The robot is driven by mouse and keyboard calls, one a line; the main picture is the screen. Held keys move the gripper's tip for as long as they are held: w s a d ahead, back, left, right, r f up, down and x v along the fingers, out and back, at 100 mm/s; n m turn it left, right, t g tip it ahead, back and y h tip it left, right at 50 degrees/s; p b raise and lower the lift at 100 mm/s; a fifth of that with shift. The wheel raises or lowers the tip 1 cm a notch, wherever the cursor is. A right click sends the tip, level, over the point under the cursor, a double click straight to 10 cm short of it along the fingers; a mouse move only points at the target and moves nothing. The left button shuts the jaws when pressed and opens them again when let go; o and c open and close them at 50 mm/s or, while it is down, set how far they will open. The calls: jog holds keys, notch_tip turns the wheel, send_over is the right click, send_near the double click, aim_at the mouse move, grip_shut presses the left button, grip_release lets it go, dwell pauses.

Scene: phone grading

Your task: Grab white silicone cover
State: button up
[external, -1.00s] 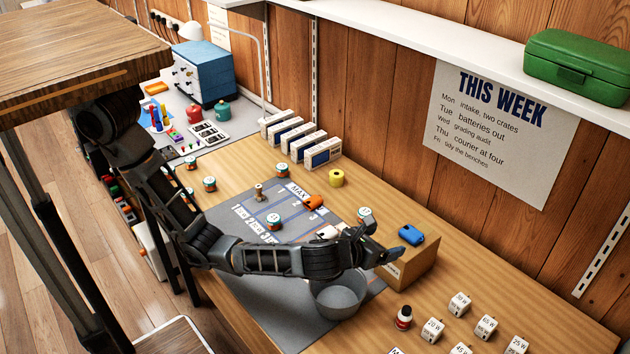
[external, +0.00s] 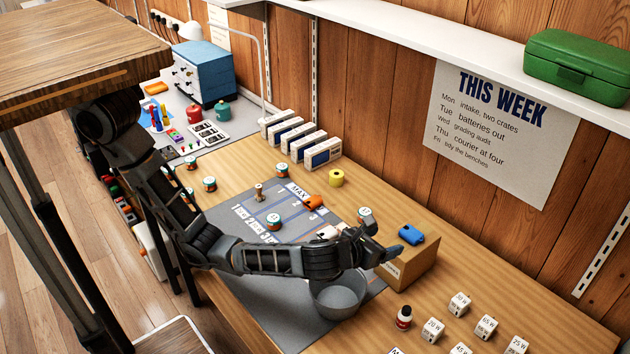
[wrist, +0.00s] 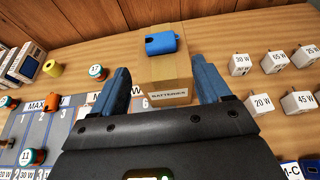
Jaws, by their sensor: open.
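The white silicone cover (external: 328,232) lies on the grey mat just left of my gripper in the external view, partly hidden by it. In the wrist view the white cover (wrist: 84,112) lies on the mat to the left of my left finger, outside the jaws. My gripper (wrist: 157,66) is open and empty. Its blue fingers point toward the cardboard box marked BATTERIES (wrist: 174,72), with the blue cover (wrist: 160,42) on top. In the external view my gripper (external: 381,243) hovers above the bench beside that box.
An orange cover (external: 313,202) lies on the mat near the white one. A grey bowl (external: 338,302) stands below my wrist. Round labelled tins (external: 275,223), a yellow roll (external: 336,178) and white charger blocks (external: 486,327) are around. The bench right of the box is partly clear.

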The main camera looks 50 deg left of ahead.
notch_tip(320, 180, up, 5)
jog(key=s+a, duration=0.2)
jog(key=a, duration=1)
jog(key=s+a, duration=0.2)
jog(key=a, duration=1.1)
send_near(327, 232)
jog(key=shift+w+a+m+h+p, duration=0.15)
jog(key=shift+w+h+p, duration=0.05)
jog(key=shift+w, duration=0.2)
jog(key=shift+w+a+m+h+p, duration=0.1)
jog(key=shift+w+m+h+p, duration=0.1)
jog(key=shift+w, duration=0.2)
jog(key=shift+w+f, duration=0.15)
jog(key=shift+f, duration=0.15)
jog(key=x, duration=0.7)
jog(key=shift+w+f, duration=0.1)
jog(key=shift+w, duration=0.1)
jog(key=c, duration=1)
